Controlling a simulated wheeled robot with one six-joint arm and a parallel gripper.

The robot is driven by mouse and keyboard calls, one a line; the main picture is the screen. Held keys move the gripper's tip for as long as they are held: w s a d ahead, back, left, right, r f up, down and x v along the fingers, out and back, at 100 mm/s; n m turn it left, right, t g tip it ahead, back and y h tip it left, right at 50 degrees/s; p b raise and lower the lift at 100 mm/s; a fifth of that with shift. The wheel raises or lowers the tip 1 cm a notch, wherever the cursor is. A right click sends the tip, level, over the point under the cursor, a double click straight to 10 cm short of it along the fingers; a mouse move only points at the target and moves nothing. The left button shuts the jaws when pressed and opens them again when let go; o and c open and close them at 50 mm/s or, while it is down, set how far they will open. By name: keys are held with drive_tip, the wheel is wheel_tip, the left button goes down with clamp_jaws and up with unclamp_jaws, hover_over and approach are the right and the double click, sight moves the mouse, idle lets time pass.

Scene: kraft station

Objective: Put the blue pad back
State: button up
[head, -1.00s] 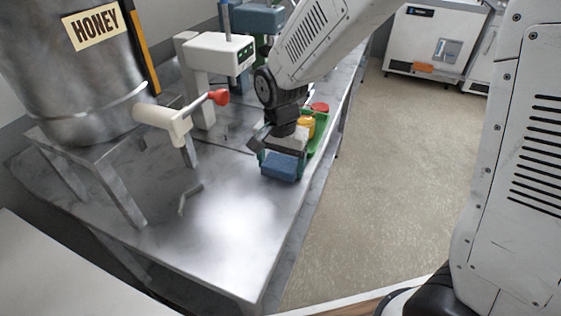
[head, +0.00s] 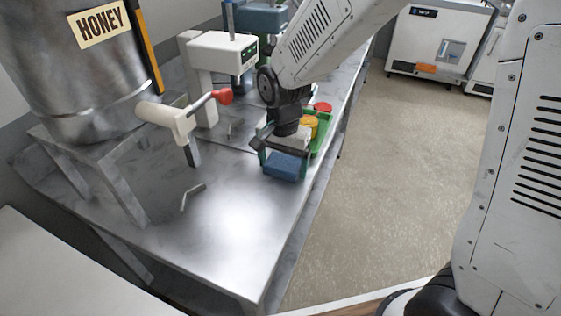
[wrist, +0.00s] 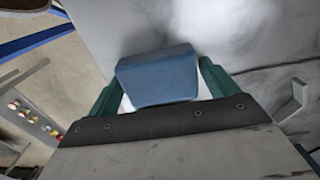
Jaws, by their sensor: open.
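The blue pad (head: 286,166) is a small block at the near end of the green tray (head: 327,138) on the steel table. In the wrist view the blue pad (wrist: 158,78) sits between the two teal fingers of my gripper (wrist: 160,88). The fingers are open, one on each side of the pad; I cannot tell whether either touches it. In the head view my gripper (head: 284,150) points down over the pad and hides part of it and the tray. A white surface shows beside the pad.
A yellow-topped jar (head: 309,126) and a red-topped one (head: 323,107) stand in the tray behind my gripper. A honey tank (head: 85,90), its valve (head: 180,118) with a red-knobbed lever and a white machine (head: 215,55) stand left. The near steel tabletop (head: 225,225) is mostly clear.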

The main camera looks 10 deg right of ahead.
sight(284, 163)
wheel_tip(284, 163, up, 12)
drive_tip(key=s+d+r+n, duration=0.2)
drive_tip(key=s+d+n, duration=0.1)
drive_tip(key=s+d, duration=0.5)
drive_tip(key=s+d+r+n+t, duration=0.1)
drive_tip(key=s+d+r+n, duration=0.2)
drive_tip(key=s+d, duration=0.5)
drive_tip(key=s, duration=0.5)
drive_tip(key=shift+s+n, duration=0.35)
drive_tip(key=shift+n, duration=0.05)
